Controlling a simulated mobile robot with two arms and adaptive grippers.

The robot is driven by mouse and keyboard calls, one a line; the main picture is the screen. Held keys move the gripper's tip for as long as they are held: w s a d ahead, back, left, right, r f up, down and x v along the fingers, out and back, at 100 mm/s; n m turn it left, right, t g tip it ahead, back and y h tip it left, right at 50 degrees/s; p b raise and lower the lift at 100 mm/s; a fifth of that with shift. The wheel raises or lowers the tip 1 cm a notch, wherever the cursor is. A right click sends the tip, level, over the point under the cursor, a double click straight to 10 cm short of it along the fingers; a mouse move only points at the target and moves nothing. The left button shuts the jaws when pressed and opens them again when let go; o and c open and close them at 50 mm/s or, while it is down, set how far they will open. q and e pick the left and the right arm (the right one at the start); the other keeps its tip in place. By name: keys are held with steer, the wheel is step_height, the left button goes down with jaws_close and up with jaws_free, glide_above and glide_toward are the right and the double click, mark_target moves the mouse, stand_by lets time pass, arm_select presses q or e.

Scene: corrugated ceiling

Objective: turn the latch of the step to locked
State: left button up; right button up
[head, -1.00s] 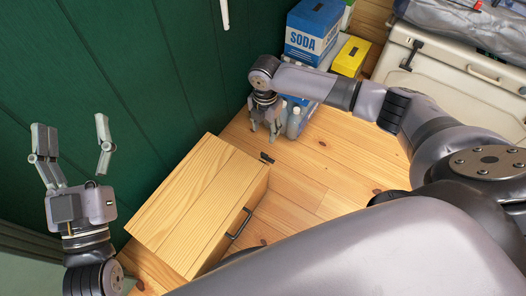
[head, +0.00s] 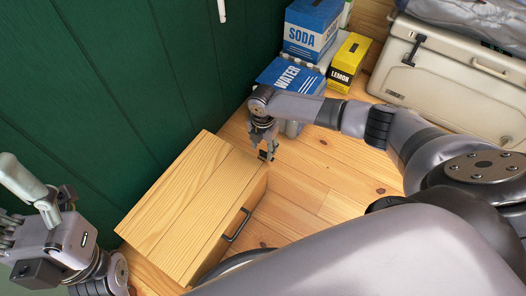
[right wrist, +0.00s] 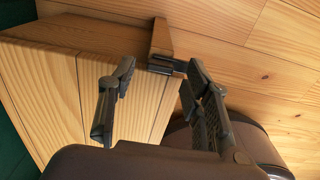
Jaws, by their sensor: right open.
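The step (head: 190,195) is a light wooden box with a dark handle (head: 238,225) on its front side, standing on the plank floor by the green wall. Its latch (head: 263,155) is a small dark piece at the far right end; in the right wrist view the latch (right wrist: 165,66) is a short dark bar beside a small wooden block. My right gripper (head: 266,149) is at the latch, pointing down and partly covering it. In the right wrist view my gripper (right wrist: 160,72) is open, with the latch between or just beyond its fingertips; contact is unclear. My left gripper (head: 40,195) is at the lower left, away from the step.
Behind my right gripper stand a blue water box (head: 283,75), a blue soda box (head: 312,28) and a yellow lemon box (head: 348,62). A beige cooler (head: 440,75) is at the upper right. Bare floor (head: 325,165) lies right of the step.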

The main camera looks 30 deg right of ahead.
steer(key=shift+f, duration=0.7)
steer(key=shift+c, duration=0.4)
jaws_close()
